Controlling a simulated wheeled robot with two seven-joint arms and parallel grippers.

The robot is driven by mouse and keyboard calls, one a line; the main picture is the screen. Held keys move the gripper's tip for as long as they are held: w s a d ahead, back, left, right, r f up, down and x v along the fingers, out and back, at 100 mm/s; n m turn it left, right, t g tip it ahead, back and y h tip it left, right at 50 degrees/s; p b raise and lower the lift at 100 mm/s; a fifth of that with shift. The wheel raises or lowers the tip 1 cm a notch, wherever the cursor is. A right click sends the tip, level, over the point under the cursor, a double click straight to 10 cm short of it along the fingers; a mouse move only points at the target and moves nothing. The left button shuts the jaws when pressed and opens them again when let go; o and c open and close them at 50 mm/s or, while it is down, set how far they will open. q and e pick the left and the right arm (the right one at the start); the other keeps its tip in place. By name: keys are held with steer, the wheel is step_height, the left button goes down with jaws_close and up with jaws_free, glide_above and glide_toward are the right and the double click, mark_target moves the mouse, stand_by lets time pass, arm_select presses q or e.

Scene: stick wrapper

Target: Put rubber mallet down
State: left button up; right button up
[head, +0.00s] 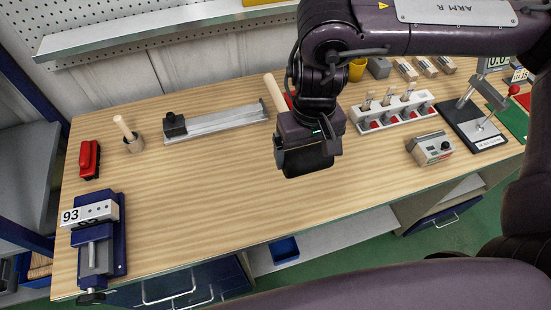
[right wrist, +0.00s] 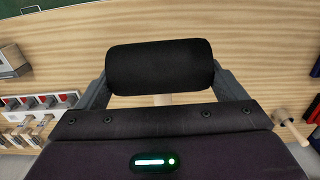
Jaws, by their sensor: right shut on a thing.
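The rubber mallet has a black cylindrical head (right wrist: 160,67) that lies between the two fingers of my right gripper (head: 308,155) in the right wrist view. A short bit of its pale wooden handle (right wrist: 162,99) shows between the head and the gripper body. In the head view the black head (head: 306,163) is below the gripper. A pale wooden stick (head: 275,91) slants up behind the gripper, probably the mallet's handle. My right gripper is shut on the mallet above the middle of the workbench (head: 210,190). I cannot tell whether the head touches the bench. My left gripper is out of view.
A blue vise (head: 98,245), a red object (head: 89,159) and a wooden cup with a stick (head: 132,142) stand at the left. A metal rail fixture (head: 215,122) lies behind. A white rack (head: 395,112) and a grey box (head: 432,148) are right. The bench's front middle is clear.

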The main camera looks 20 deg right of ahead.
steer(key=f, duration=0.5)
steer(key=f+b, duration=0.1)
steer(key=f, duration=0.4)
steer(key=s+f+b, duration=0.1)
steer(key=f, duration=0.4)
steer(key=shift+s, duration=0.1)
steer(key=shift+f+b, duration=0.7)
steer(key=shift+f, duration=1.45)
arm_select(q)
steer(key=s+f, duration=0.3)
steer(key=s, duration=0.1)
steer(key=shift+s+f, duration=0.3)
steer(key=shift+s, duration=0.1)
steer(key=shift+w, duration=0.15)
arm_select(e)
steer(key=o, duration=0.9)
steer(key=shift+f, duration=0.1)
steer(key=shift+c, duration=0.2)
steer(key=shift+o, duration=0.9)
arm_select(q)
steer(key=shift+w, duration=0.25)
